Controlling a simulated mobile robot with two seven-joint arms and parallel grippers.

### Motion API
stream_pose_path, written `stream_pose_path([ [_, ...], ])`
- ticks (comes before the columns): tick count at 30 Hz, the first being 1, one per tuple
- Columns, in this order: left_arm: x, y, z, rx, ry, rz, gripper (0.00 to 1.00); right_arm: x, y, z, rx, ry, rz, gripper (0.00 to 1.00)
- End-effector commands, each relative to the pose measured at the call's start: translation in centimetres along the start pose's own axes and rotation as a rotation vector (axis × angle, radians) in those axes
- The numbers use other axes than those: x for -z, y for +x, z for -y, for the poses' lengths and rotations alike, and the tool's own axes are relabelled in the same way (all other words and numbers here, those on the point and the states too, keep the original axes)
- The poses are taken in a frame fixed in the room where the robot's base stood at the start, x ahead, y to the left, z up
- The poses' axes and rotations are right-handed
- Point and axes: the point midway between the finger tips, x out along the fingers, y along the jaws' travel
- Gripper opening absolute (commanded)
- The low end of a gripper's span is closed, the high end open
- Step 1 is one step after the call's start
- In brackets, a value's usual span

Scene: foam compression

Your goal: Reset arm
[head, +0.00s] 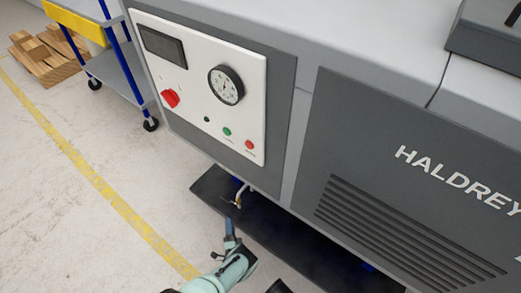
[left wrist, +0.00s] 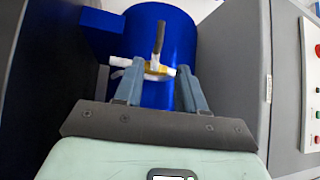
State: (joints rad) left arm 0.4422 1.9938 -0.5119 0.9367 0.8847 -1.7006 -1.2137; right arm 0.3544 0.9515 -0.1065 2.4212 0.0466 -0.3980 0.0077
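My left gripper (head: 230,226) is low in the head view, close to the machine's lower front edge. In the left wrist view its two blue-grey fingers (left wrist: 159,78) stand apart, and I see nothing gripped between them. A pale horizontal pipe with a yellowish fitting and an upright grey lever (left wrist: 159,37) shows beyond the fingertips. I cannot tell whether the fingers touch it. The lever fitting is small in the head view (head: 240,193), just past the gripper. My right gripper is not in view.
A blue cylinder (left wrist: 178,28) stands behind the pipe. The grey machine (head: 300,140) has a white panel (head: 195,75) with a gauge (head: 226,85), red knob (head: 170,98) and buttons. A dark base plate (head: 212,188) lies below. A cart (head: 110,70) and pallet (head: 45,55) stand left; floor between is clear.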

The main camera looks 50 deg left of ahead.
Motion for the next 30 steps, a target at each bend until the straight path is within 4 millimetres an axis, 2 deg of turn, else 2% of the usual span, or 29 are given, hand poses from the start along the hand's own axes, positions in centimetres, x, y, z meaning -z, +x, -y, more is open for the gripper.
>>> stream_pose_path([
  [7,0.0,0.1,0.1,-0.013,-0.006,0.002,0.40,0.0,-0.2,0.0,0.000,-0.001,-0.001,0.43],
  [10,0.2,0.9,0.7,-0.087,-0.044,0.017,0.40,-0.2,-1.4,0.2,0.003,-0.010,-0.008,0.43],
  [14,1.5,1.9,3.2,-0.307,-0.178,0.078,0.40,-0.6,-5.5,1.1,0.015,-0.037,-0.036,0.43],
  [17,4.0,1.2,6.4,-0.541,-0.328,0.156,0.40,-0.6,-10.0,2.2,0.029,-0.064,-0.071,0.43],
  [18,5.3,0.4,7.8,-0.638,-0.387,0.192,0.40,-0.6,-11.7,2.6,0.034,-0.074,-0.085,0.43],
  [20,6.6,-1.8,10.0,-0.789,-0.466,0.260,0.40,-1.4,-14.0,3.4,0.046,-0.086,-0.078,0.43],
  [23,8.9,-6.7,14.6,-1.039,-0.579,0.394,0.40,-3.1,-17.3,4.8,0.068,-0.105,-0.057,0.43],
  [26,11.0,-11.9,19.6,-1.257,-0.647,0.525,0.40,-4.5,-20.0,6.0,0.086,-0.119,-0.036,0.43],
  [30,13.2,-18.5,27.5,-1.511,-0.674,0.692,0.40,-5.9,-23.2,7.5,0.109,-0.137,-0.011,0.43],
])
